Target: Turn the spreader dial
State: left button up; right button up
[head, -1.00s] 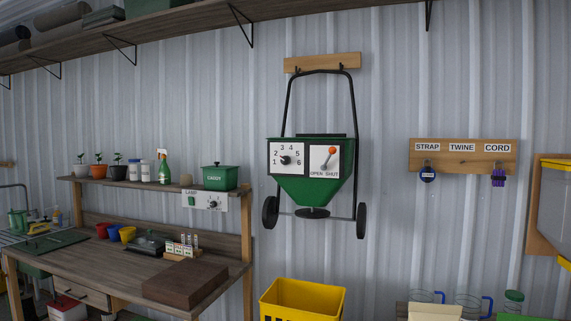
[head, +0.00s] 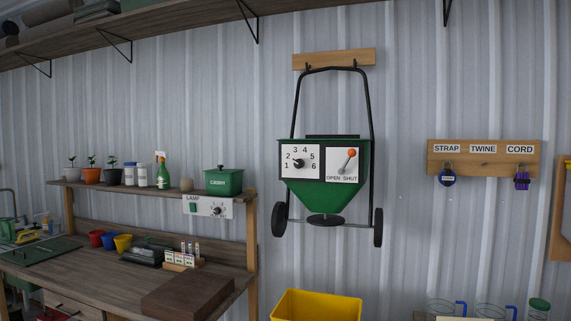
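The green spreader (head: 325,192) hangs upright by its black handle from a wooden board on the wall, near the middle of the head view. On its left front is a white panel with a black dial (head: 298,163) and the numbers 1 to 6 around it. The dial's pointer looks turned to the left, toward the low numbers, but it is too small to read exactly. Beside it is an OPEN/SHUT panel with an orange-tipped lever (head: 349,156), tilted up to the right. Neither of my grippers is in view.
A wooden potting bench (head: 95,276) with a brown block (head: 188,295), pots and a lamp panel (head: 207,207) stands at left. A yellow crate (head: 316,305) is below the spreader. A labelled hook board (head: 484,158) is at right. The space directly before the spreader looks clear.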

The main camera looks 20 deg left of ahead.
aim_at(299, 163)
jog(key=i+j, duration=0.15)
jog(key=j, duration=0.2)
jog(key=i+j, duration=0.1)
jog(key=j, duration=0.25)
jog(key=i+j, duration=0.15)
jog(key=j, duration=0.2)
jog(key=i+j, duration=0.15)
jog(key=j, duration=0.2)
jog(key=i+j, duration=0.1)
jog(key=j, duration=0.25)
jog(key=i+j, duration=0.15)
jog(key=j, duration=0.2)
jog(key=i+j+z, duration=0.1)
jog(key=j, duration=0.25)
